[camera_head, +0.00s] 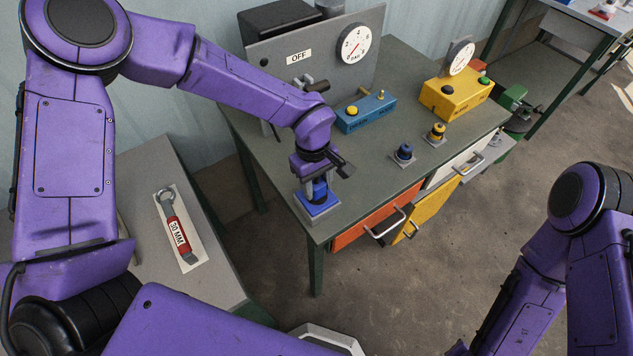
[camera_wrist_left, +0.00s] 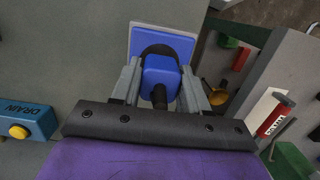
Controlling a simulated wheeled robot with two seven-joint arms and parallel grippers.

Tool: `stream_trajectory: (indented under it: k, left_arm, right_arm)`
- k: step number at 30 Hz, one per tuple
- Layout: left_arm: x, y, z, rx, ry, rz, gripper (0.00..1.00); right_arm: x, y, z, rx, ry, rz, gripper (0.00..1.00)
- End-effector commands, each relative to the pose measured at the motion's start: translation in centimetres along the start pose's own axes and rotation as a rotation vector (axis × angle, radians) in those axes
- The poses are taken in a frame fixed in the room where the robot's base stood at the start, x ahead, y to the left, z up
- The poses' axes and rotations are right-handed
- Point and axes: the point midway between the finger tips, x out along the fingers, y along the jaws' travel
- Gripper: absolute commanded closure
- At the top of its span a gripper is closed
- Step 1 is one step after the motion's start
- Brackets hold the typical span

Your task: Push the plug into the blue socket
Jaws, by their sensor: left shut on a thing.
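The blue socket (camera_head: 318,208) is a square blue plate on a grey base at the table's near left corner; its plate also shows in the left wrist view (camera_wrist_left: 190,42). My left gripper (camera_head: 318,186) points down right over it. It is shut on the blue plug (camera_wrist_left: 160,78), which sits between the two grey fingers. A dark round part lies between the plug and the blue plate. In the head view the wrist and fingers partly hide the plug, and I cannot tell how deep it sits. My right arm shows at the lower right, its gripper out of view.
On the table stand a blue box (camera_head: 366,113) with a yellow knob, a yellow box (camera_head: 455,97), a dark blue fitting (camera_head: 403,153) and a yellow fitting (camera_head: 436,133). A grey panel (camera_head: 300,70) with a gauge rises behind. A red-handled wrench (camera_head: 176,229) lies on the left bench.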

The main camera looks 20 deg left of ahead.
Motion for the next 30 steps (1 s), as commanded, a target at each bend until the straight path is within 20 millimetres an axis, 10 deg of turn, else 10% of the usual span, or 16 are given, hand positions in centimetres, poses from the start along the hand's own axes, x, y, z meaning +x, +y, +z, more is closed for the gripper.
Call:
stream_trajectory:
  k: [30]
  left_arm:
    - [-0.11,0.0,0.21,-0.001,-0.001,0.0,0.82]
  right_arm:
    - [-0.94,0.08,-0.39,0.0,0.0,0.0,0.57]
